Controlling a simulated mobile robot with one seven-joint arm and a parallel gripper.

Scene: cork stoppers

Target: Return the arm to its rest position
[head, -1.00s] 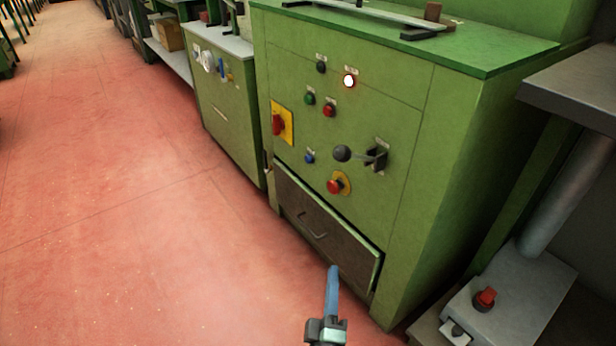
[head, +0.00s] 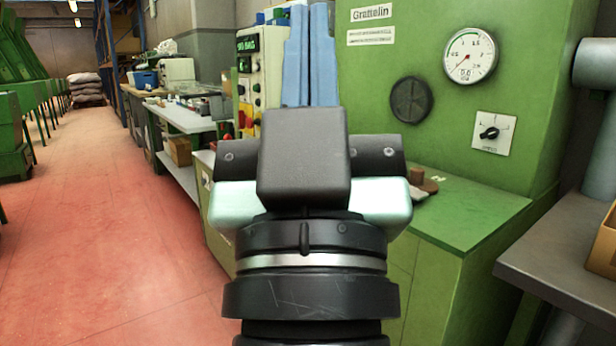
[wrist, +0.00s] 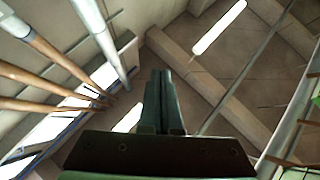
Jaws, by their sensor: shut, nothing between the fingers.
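My gripper (head: 311,55) stands upright in the middle of the head view, its blue fingers together and pointing up. It is shut and empty. Its dark wrist and pale green body hide part of the green machine (head: 560,70) behind it. In the wrist view my gripper (wrist: 162,75) points up at the ceiling (wrist: 190,65), with its fingers side by side and nothing between them.
The green machine has a gauge (head: 470,55), a knob plate (head: 494,133) and a green ledge (head: 470,215). A grey table (head: 560,260) with a cardboard box (head: 604,240) is at the right. The red floor (head: 90,230) at the left is clear. Workbenches (head: 185,115) stand further back.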

